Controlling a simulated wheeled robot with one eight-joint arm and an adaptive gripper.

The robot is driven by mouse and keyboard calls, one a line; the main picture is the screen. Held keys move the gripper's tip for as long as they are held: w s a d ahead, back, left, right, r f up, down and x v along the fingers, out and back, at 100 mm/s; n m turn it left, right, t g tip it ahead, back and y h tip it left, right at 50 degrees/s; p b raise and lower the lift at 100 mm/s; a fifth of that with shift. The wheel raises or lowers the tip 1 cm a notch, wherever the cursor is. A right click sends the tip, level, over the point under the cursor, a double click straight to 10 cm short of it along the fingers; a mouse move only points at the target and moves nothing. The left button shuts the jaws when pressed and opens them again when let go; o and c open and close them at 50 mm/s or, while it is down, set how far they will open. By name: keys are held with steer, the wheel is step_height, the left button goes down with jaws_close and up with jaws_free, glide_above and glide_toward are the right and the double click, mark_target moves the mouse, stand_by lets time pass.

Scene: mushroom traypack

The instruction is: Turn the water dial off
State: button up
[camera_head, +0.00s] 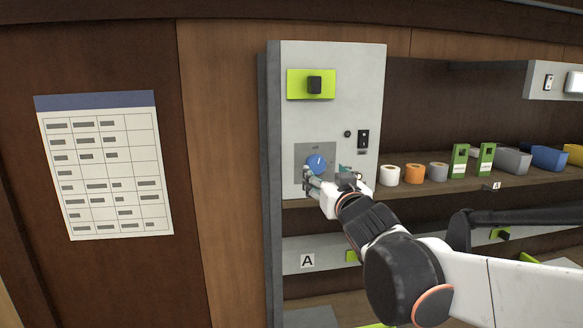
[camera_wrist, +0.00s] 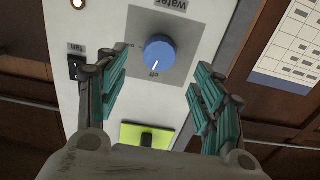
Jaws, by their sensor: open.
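The blue round water dial (camera_head: 316,164) sits on a grey square plate on the white control panel. It also shows in the wrist view (camera_wrist: 159,52), where the picture is upside down. A white pointer line on the dial points close to the "off" mark. My gripper (camera_head: 325,172) is just in front of the dial and partly covers the plate in the head view. In the wrist view my gripper (camera_wrist: 157,80) is open, with teal-padded fingers on both sides of the dial. Gaps show between the fingers and the dial, and nothing is held.
A yellow-green plate with a black knob (camera_head: 314,84) is above the dial. A black fan switch (camera_head: 363,139) is beside it, close to one finger. Tape rolls (camera_head: 414,173) and green boxes (camera_head: 460,160) stand on the shelf to the right. A paper chart (camera_head: 105,165) hangs at the left.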

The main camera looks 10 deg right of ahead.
mark_target(317, 167)
steer(key=shift+w+p, duration=0.5)
steer(key=shift+w, duration=2.8)
